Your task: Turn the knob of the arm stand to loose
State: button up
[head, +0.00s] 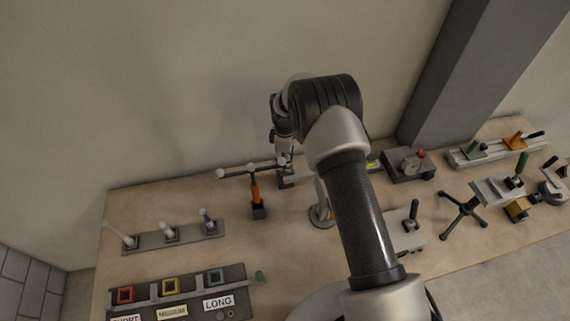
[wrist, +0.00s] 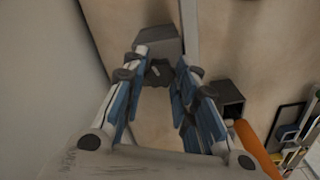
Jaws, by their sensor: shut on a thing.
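The arm stand shows in the head view as a small grey base (head: 288,181) near the back of the table, behind and below my gripper (head: 280,150). In the wrist view its grey block (wrist: 158,39) lies just beyond my fingertips. A dark, lobed knob (wrist: 160,74) sits between the tips of my gripper (wrist: 160,80), whose fingers have blue pads. The gripper is shut on the knob, with the fingers held apart by it. In the head view the knob is hidden. I cannot tell how far the knob is turned.
An orange-handled upright tool (head: 255,187) with a ball-ended bar stands just left of my gripper. A dial block (head: 410,165) and a tripod-like stand (head: 463,207) are to the right. A labelled rack (head: 185,290) is at front left. The wall rises close behind the table.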

jog(key=n+b, duration=0.2)
jog(key=n, duration=0.1)
jog(key=shift+f+n, duration=0.1)
jog(key=shift+n, duration=0.3)
jog(key=n+b, duration=0.1)
jog(key=n, duration=0.2)
jog(key=shift+n+b, duration=0.3)
jog(key=n+b, duration=0.1)
jog(key=n, duration=0.5)
jog(key=shift+b, duration=0.3)
jog(key=o, duration=1)
jog(key=shift+o, duration=0.2)
